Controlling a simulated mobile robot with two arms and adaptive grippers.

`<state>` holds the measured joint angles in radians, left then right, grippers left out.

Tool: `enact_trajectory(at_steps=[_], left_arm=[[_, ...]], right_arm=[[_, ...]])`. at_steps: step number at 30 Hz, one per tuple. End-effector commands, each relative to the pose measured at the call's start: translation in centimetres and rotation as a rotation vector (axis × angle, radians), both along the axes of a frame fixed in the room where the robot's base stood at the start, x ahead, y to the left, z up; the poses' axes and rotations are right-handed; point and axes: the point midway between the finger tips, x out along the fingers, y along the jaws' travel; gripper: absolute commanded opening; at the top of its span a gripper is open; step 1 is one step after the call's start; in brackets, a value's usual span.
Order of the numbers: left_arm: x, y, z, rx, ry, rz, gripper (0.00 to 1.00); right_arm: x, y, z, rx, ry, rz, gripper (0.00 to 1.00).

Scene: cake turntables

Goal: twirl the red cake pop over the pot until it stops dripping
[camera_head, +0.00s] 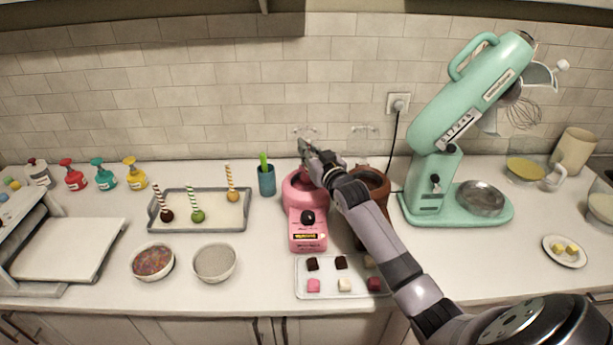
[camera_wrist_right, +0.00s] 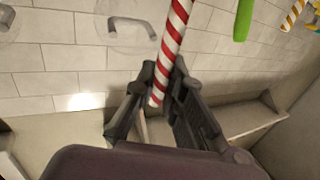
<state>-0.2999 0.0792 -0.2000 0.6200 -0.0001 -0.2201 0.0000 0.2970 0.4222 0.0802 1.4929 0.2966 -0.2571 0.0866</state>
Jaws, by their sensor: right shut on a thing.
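My right gripper (camera_head: 306,148) is above the pink pot (camera_head: 297,188) in the head view. In the right wrist view the gripper (camera_wrist_right: 164,80) is shut on a red-and-white striped stick (camera_wrist_right: 174,35). The stick runs slightly tilted from between the fingers to the top edge of that view. The cake pop's head is out of the wrist view and too small or hidden to make out in the head view. I cannot see any drips. The pot's inside is partly hidden by my right arm. My left gripper is not in view.
A brown pot (camera_head: 378,188) stands right of the pink one, partly behind my arm. A grey-rimmed tray (camera_head: 225,225) with three cake pops is to the left. A blue cup (camera_head: 267,181) stands close by. A mint mixer (camera_head: 430,185) is at the right. A tray (camera_head: 328,291) of small cubes lies in front.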

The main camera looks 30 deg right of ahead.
Motion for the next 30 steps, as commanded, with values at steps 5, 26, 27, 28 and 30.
enact_trajectory(at_steps=[5, 26, 27, 28, 30], left_arm=[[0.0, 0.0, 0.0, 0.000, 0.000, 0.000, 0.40], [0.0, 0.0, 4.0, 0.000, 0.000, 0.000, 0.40], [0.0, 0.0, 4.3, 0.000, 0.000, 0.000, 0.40], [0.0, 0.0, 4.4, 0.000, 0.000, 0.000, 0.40], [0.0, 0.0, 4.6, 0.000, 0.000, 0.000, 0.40]], right_arm=[[0.0, 0.0, 0.0, 0.000, -0.001, 0.000, 0.00], [0.0, 0.0, 4.5, -0.001, -0.002, -0.001, 0.00], [0.0, 0.0, 4.8, -0.001, -0.002, -0.001, 0.00], [0.0, 0.0, 5.0, -0.001, -0.002, -0.001, 0.00], [0.0, 0.0, 5.2, -0.001, -0.002, -0.001, 0.00]])
